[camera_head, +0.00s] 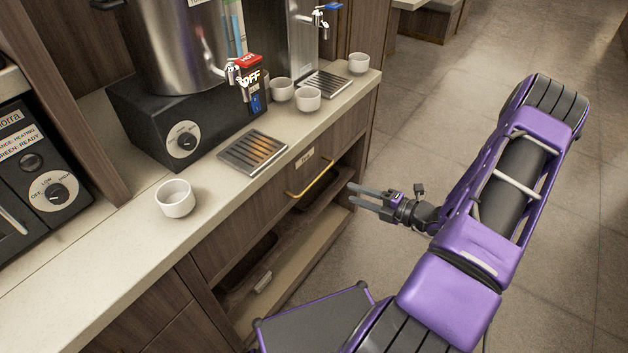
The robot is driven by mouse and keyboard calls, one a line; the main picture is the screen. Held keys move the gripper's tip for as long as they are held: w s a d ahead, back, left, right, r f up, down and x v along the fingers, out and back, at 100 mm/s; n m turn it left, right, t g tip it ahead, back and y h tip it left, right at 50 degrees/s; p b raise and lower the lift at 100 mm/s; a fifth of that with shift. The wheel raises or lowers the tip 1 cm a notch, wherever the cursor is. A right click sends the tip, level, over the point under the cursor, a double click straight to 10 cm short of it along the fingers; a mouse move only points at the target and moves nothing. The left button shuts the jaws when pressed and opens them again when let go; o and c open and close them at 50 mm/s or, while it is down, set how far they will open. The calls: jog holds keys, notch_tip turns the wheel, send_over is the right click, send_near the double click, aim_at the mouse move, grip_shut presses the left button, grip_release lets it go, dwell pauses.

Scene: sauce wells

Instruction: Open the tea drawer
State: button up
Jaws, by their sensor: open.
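Below the drawer is an open shelf (290,268) with dark trays. On the counter (110,258) stand several white cups, one at the front (175,198), a drip grate (253,151) and a large metal urn (180,45). Floor to the right is clear.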

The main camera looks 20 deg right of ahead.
aim_at(315, 179)
jog(key=b+x, duration=0.1)
jog(key=x, duration=1.3)
jog(key=shift+a+r, duration=0.1)
jog(key=shift+a, duration=0.05)
grip_shut()
dwell(0.8)
